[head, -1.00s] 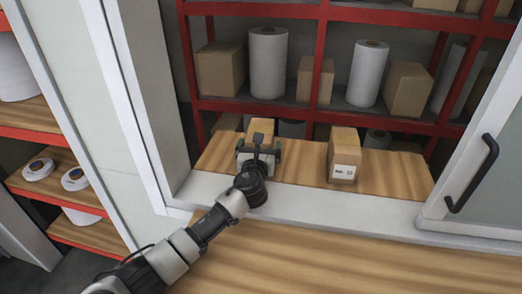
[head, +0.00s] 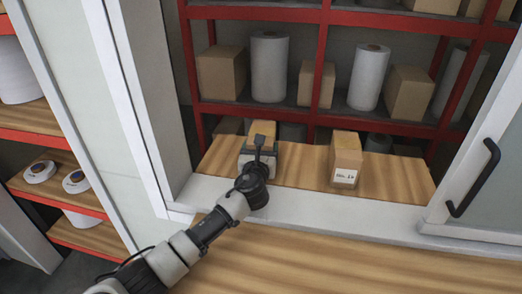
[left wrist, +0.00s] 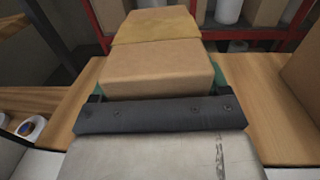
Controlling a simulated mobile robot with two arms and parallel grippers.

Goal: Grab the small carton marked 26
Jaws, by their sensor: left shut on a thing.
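A small brown carton (head: 263,129) stands on the wooden ledge behind the window frame, at the left. My left gripper (head: 259,156) is at its near side and shut on it. In the left wrist view the carton (left wrist: 157,66) sits between the green finger pads (left wrist: 156,88), with a tape band over its top. Any label on its front is hidden by my gripper. A second small carton (head: 346,154) stands apart to the right, with a white label whose print is too small to read surely. My right gripper is not in view.
A red shelf rack (head: 318,66) with cartons and white rolls stands behind the ledge. A white frame post (head: 139,111) is at the left, a door with a black handle (head: 473,178) at the right. The wooden counter (head: 330,262) in front is clear.

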